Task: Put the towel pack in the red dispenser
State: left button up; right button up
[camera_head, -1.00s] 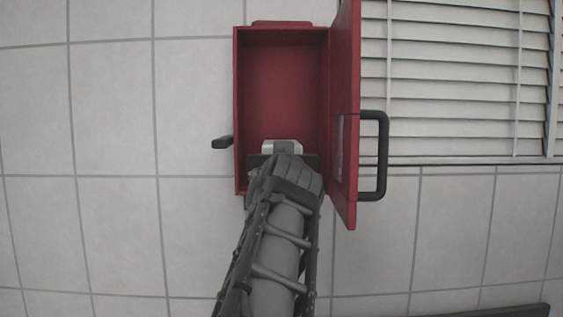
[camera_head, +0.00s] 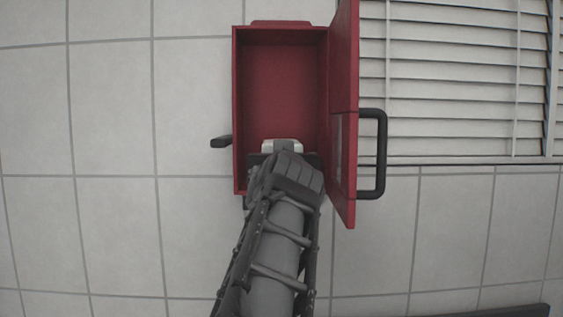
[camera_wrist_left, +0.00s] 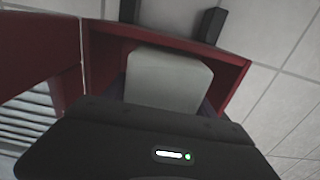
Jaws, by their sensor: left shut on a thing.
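The red dispenser (camera_head: 280,75) is fixed to the tiled wall, with its door (camera_head: 343,100) swung open on the right. My left gripper (camera_head: 283,155) comes up from below and is at the lower part of the dispenser's opening. It is shut on the towel pack (camera_head: 282,146), a pale block of which only a small part shows above the gripper. In the left wrist view the towel pack (camera_wrist_left: 168,80) is a whitish rounded block in front of the red frame (camera_wrist_left: 165,38). I cannot tell how deep it sits inside. My right gripper is not in view.
A black handle (camera_head: 384,155) sticks out from the open door. A small dark lever (camera_head: 221,141) sits at the dispenser's left side. White blinds (camera_head: 450,80) are to the right. The upper dispenser interior looks empty.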

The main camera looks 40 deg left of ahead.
pick_arm(q)
jog(key=shift+w+a+f, duration=0.25)
jog(key=shift+w+a, duration=0.05)
jog(key=shift+w, duration=0.05)
dwell(1.0)
jog(key=o, duration=1.8)
jog(key=shift+b+v, duration=0.95)
jog(key=shift+v, duration=0.35)
jog(key=b+v, duration=0.4)
jog(key=v, duration=0.8)
jog(key=shift+s, duration=0.15)
jog(key=shift+d, duration=0.1)
